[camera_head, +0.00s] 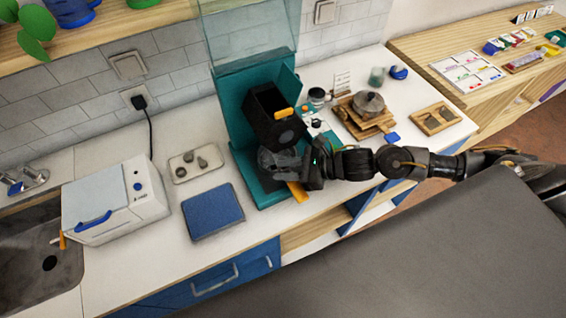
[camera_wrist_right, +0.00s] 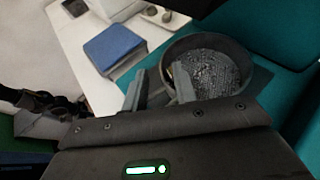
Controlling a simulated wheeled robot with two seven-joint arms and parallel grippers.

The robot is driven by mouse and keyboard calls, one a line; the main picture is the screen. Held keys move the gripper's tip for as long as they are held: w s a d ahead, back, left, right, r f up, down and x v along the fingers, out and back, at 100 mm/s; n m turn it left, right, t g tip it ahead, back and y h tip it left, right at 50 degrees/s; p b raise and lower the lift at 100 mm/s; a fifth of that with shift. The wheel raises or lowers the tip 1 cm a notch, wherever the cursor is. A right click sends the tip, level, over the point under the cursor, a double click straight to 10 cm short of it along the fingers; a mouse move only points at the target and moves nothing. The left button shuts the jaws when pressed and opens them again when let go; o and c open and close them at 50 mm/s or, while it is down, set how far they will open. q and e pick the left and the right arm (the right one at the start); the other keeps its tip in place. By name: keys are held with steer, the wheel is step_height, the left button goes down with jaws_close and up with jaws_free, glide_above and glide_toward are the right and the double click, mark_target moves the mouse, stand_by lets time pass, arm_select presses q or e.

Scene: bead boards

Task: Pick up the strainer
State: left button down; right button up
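The strainer (camera_wrist_right: 208,68), a round dark-rimmed bowl with grey mesh, is in front of my fingers in the right wrist view. In the head view, a translucent grey bowl shape (camera_head: 277,159), which looks like the same strainer, is at the front of the teal stand, under the black box. My right gripper (camera_wrist_right: 160,88) has its two fingers apart. One finger overlaps the strainer's near rim and the other is outside it; contact cannot be told. In the head view the right gripper (camera_head: 308,168) is beside the bowl. My left gripper is not in view.
A teal stand (camera_head: 224,96) holds a tilted black box (camera_head: 262,118) close above my gripper. An orange strip (camera_head: 298,192) lies just below it. A blue pad (camera_head: 212,211), a white machine (camera_head: 115,201) and a small tray (camera_head: 184,172) are left. A lidded pot (camera_head: 369,104) is right.

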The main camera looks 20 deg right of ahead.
mark_target(277, 172)
steer(key=x, duration=0.2)
steer(key=shift+w+a, duration=0.15)
steer(key=shift+a, duration=0.1)
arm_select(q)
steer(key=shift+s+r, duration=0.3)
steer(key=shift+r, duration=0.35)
arm_select(e)
steer(key=shift+f, duration=0.1)
steer(key=shift+f, duration=0.15)
jaws_close()
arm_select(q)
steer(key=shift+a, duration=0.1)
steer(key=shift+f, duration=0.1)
